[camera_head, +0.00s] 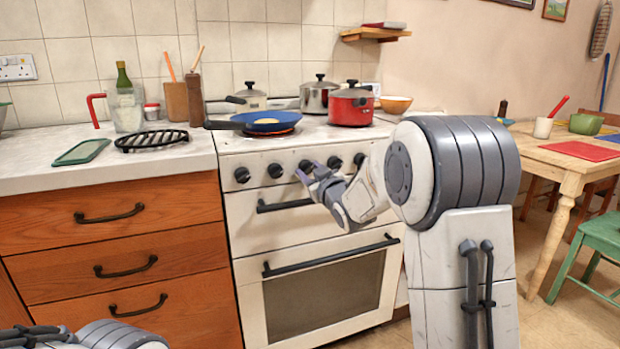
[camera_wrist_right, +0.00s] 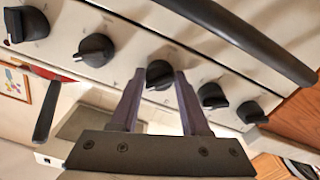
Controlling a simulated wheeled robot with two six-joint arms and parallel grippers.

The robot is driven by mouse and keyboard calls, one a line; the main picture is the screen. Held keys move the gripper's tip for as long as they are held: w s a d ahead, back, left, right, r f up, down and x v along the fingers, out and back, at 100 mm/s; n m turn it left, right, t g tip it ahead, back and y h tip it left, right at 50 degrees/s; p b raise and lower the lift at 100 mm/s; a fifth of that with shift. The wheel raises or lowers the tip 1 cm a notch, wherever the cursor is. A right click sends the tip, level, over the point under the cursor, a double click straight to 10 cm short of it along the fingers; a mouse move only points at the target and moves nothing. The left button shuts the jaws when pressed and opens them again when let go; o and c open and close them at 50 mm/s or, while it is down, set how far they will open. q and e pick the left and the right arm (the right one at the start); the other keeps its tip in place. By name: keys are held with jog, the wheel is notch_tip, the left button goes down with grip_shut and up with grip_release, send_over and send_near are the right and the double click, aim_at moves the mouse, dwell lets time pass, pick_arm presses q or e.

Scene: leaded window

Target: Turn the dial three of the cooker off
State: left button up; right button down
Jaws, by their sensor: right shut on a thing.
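The white cooker (camera_head: 240,215) has a row of black dials along its front panel. The third dial (camera_head: 306,165), the middle one, also shows in the right wrist view (camera_wrist_right: 159,72). My right gripper (camera_head: 308,177) is shut on this dial; in the right wrist view its two purple-grey fingers (camera_wrist_right: 159,88) stand on either side of it. The fingers partly hide the dial, and I cannot read its setting. A hotplate (camera_head: 285,133) glows red under a blue frying pan (camera_head: 262,121). Only grey parts of my left arm show at the bottom left; its gripper is out of view.
Other dials flank it closely, such as the second (camera_head: 275,170) and fourth (camera_head: 334,162). Dark handles (camera_head: 285,204) run across the front below the dials. A red pot (camera_head: 350,106) and other pots stand on the hob. A wooden table (camera_head: 565,165) stands at the right.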

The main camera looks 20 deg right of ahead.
jog(key=n+b, duration=0.4)
jog(key=n, duration=0.1)
jog(key=shift+f, duration=0.2)
jog(key=shift+r+n+b, duration=0.15)
jog(key=shift+n+b, duration=0.8)
jog(key=shift+n, duration=0.65)
jog(key=shift+c, duration=1.9)
grip_release()
jog(key=shift+r, duration=0.1)
